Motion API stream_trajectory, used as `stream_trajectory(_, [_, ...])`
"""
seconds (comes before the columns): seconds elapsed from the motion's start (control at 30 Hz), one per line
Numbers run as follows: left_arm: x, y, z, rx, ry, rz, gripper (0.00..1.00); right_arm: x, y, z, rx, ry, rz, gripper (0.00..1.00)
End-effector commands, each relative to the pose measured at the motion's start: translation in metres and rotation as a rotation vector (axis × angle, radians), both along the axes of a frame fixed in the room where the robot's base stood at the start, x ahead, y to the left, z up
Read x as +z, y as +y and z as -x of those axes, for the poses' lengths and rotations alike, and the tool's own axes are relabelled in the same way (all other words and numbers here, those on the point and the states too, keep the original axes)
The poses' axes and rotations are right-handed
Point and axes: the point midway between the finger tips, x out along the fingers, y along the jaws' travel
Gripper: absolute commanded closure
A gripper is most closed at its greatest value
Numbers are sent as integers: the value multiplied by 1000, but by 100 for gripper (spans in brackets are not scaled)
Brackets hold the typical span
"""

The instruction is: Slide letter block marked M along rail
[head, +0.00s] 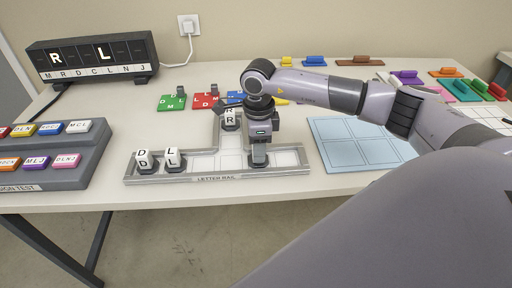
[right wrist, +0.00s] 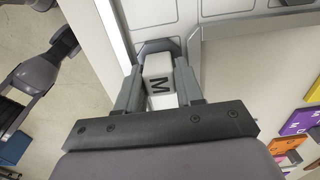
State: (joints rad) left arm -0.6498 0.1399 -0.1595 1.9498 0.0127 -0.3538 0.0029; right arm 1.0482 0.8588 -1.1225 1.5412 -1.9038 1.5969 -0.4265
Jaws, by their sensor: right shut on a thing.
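The white letter block marked M (right wrist: 158,80) sits between the two fingers of my right gripper (right wrist: 160,95) in the right wrist view. My right gripper (head: 258,163) is shut on it. In the head view the gripper points down over the right half of the letter rail (head: 216,178) and hides most of the block. Blocks marked D (head: 146,160) and L (head: 174,158) stand at the rail's left end. A block marked R (head: 230,117) stands in the rail's rear branch. My left gripper does not show in the head view.
A black display (head: 93,57) with lit R and L stands at the back left. A rack of coloured tags (head: 55,155) is at the left. A light blue panel (head: 360,143) lies right of the rail. Coloured plates lie behind. My right arm covers the right foreground.

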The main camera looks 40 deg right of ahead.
Motion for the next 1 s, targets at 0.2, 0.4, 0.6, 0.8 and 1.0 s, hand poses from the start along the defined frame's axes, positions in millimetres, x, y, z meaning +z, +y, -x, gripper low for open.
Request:
stream_trajectory(0.2, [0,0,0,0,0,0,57,1,-1,0,0,-2,-1,100])
stream_trajectory(0.4, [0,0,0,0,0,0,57,1,-1,0,0,-2,-1,44])
stream_trajectory(0.6, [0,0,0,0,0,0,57,1,-1,0,0,-1,0,34])
stream_trajectory(0.8, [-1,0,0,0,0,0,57,6,-1,0,1,-3,-1,34])
stream_trajectory(1.0, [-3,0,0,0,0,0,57,36,-1,-1,0,-6,-1,34])
